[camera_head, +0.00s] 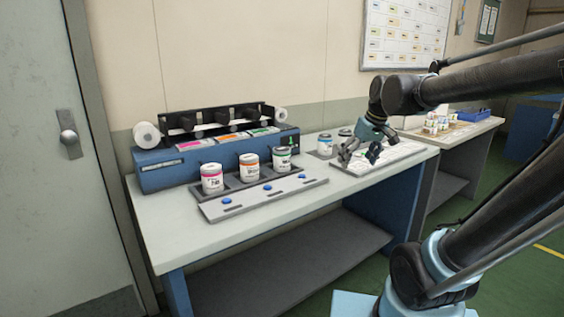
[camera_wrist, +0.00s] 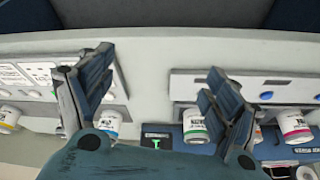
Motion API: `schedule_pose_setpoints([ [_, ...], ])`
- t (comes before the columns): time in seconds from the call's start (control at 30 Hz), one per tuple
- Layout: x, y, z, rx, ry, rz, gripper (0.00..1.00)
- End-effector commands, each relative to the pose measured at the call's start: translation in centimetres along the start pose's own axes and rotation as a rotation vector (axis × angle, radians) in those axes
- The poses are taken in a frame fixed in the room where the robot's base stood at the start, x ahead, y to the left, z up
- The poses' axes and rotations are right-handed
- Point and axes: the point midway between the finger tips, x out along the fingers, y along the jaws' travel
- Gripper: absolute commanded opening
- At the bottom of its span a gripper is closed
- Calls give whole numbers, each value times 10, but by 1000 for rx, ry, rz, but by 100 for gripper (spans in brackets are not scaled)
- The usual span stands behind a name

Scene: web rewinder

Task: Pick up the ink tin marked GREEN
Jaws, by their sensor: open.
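A white tin with a green band (camera_head: 282,158) stands upright at the right end of a row of three on the bench; its lettering is too small to read. The same tin (camera_wrist: 194,126) appears in the wrist view, partly behind a finger. My gripper (camera_head: 359,154) is open and empty over the right part of the bench, to the right of this tin and apart from it. In the wrist view, my gripper (camera_wrist: 158,62) shows its two fingers spread wide, with nothing between them.
A pink-banded tin (camera_head: 212,179) and an orange-banded tin (camera_head: 249,168) stand left of the green one. A blue-banded tin (camera_head: 325,146) stands to its right, near my gripper. The rewinder (camera_head: 160,172) is behind; a button panel (camera_head: 262,195) lies in front.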

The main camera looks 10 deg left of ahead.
Motion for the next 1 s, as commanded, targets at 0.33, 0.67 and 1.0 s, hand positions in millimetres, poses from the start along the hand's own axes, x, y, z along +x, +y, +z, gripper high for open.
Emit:
schedule_pose_setpoints([
  [0.33, 0, -84, -154, -290, 94, -113, 82],
  [0.67, 8, -136, -215, -415, 141, -164, 82],
  [1.0, 55, -146, -222, -419, 143, -166, 82],
])
